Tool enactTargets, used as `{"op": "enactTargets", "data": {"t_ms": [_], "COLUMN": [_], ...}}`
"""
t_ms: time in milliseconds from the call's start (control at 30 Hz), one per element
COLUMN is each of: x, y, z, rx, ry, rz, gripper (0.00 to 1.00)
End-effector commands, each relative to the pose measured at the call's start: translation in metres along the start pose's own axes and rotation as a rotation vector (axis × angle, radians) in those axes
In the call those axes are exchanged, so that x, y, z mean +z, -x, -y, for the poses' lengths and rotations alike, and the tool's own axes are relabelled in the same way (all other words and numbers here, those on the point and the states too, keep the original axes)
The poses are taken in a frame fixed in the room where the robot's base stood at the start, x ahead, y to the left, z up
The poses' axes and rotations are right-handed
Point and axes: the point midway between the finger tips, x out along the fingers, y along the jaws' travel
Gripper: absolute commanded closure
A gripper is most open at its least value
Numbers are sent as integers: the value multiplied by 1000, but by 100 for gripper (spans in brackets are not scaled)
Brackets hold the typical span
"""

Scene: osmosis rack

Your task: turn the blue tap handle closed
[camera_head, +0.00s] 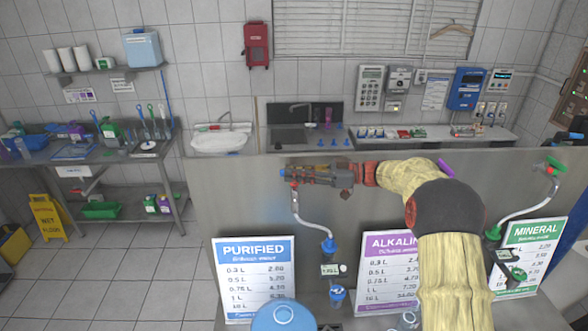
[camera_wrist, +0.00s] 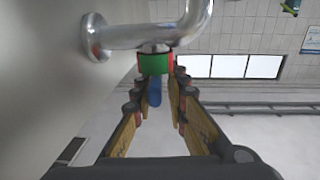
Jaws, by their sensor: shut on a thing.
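The blue tap handle (camera_head: 283,173) sticks out at the left end of my gripper (camera_head: 292,172), above the chrome spout of the purified tap. In the wrist view, the blue handle (camera_wrist: 154,92) lies between the two fingers of my gripper (camera_wrist: 157,86), just below a green and red collar (camera_wrist: 155,63) on the chrome pipe (camera_wrist: 150,35). My gripper is shut on the handle. The fingers hide part of the handle in the head view, so its exact angle is hard to tell there.
The steel panel (camera_head: 235,195) stands close behind the taps. A purple handle (camera_head: 446,168) is partly hidden by my arm. A green handle (camera_head: 555,163) is at the far right. The purified sign (camera_head: 255,278) and a blue cap (camera_head: 284,317) are below.

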Motion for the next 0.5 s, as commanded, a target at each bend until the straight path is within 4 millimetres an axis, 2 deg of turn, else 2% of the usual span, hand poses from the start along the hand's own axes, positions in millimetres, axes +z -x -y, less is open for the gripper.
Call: {"op": "enactTargets", "data": {"t_ms": [33,500], "x": [-7,-9], "y": [1,0], "z": [-4,-4], "rx": [-14,-110], "ry": [12,17], "rz": [-4,-4], "gripper": [100,100]}}
